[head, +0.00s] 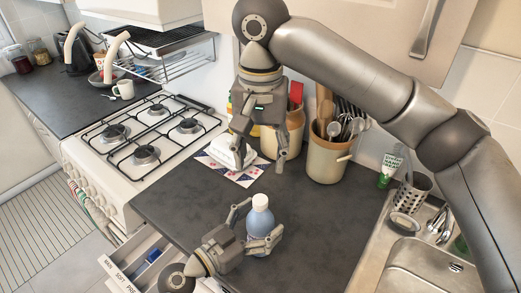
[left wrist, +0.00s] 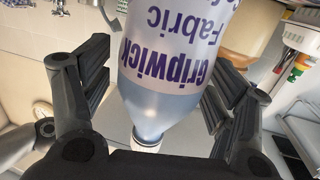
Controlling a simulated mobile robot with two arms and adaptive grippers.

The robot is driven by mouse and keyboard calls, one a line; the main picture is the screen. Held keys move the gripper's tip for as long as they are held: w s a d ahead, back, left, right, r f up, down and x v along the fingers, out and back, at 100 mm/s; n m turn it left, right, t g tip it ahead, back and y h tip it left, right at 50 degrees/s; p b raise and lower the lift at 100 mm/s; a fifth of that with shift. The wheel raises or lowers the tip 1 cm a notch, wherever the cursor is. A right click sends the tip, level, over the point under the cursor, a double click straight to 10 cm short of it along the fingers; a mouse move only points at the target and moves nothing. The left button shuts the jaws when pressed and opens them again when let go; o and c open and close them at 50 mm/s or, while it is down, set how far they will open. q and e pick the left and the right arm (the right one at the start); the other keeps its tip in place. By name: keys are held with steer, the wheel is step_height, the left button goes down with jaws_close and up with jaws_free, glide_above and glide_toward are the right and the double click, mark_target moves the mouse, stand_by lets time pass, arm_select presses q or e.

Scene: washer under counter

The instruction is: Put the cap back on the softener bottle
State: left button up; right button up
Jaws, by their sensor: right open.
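The softener bottle (head: 260,222) is pale blue and stands upright near the front of the dark counter. A white top (head: 260,201) shows on its neck; I cannot tell whether it is the cap or the spout. My left gripper (head: 257,221) has its fingers on either side of the bottle. In the left wrist view the bottle (left wrist: 170,85) appears inverted between the fingers, with a thin gap at the left one; firm contact is unclear. My right gripper (head: 262,150) is open above the counter, behind the bottle and apart from it. No separate cap is visible.
Utensil crocks (head: 327,155) stand behind my right gripper. A white object (head: 232,154) sits on a patterned cloth (head: 228,170). The hob (head: 152,132) is left; the sink (head: 428,265) is right. An open drawer (head: 135,262) juts out front left. Bare counter surrounds the bottle.

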arm_select(q)
steer(key=shift+s+a, duration=0.1)
steer(key=v, duration=1.1)
steer(key=shift+s+a, duration=0.25)
